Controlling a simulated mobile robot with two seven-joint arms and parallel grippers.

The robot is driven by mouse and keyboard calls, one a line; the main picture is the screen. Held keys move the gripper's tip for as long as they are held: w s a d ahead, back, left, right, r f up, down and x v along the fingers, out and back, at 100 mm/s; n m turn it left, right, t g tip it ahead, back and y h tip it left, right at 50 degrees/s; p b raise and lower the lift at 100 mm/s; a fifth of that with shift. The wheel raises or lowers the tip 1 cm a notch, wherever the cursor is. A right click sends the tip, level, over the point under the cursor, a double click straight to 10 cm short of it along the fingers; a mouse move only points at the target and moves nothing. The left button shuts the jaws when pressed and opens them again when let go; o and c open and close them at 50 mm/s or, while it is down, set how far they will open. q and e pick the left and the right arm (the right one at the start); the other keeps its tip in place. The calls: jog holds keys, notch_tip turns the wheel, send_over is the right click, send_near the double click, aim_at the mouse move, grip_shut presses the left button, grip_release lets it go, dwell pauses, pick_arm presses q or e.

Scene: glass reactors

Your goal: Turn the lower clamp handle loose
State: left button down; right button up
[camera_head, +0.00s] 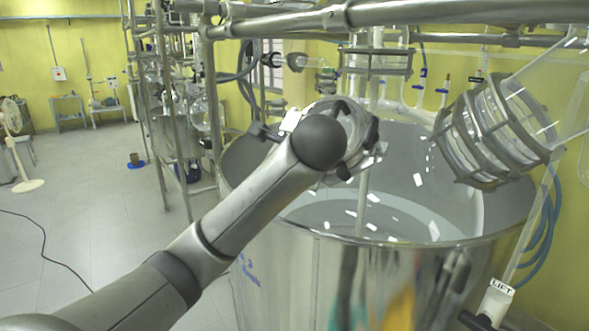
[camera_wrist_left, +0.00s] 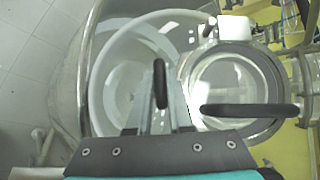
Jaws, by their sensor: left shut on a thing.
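In the left wrist view a black clamp handle (camera_wrist_left: 160,84) stands upright in the picture between the fingertips of my left gripper (camera_wrist_left: 161,104), which is shut on it. A second black handle (camera_wrist_left: 250,110) lies level to the right, across a round metal clamp ring (camera_wrist_left: 275,75) around glass. In the head view my arm's dark wrist joint covers most of the clamp area. A metal clamp part (camera_head: 372,155) shows just right of that joint, and my left gripper's fingers are hidden there. My right gripper shows in neither view.
A large open steel vessel (camera_head: 330,270) stands below my arm. A caged glass cylinder (camera_head: 490,130) hangs to the right. Metal pipes (camera_head: 430,12) cross above. A handle labelled LIFT (camera_head: 499,288) is at the lower right. The floor at left (camera_head: 80,200) is largely clear.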

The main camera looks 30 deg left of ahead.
pick_arm(q)
jog(key=c, duration=0.8)
grip_release()
jog(key=v, duration=1.5)
jog(key=shift+s+r, duration=0.1)
jog(key=shift+r, duration=0.05)
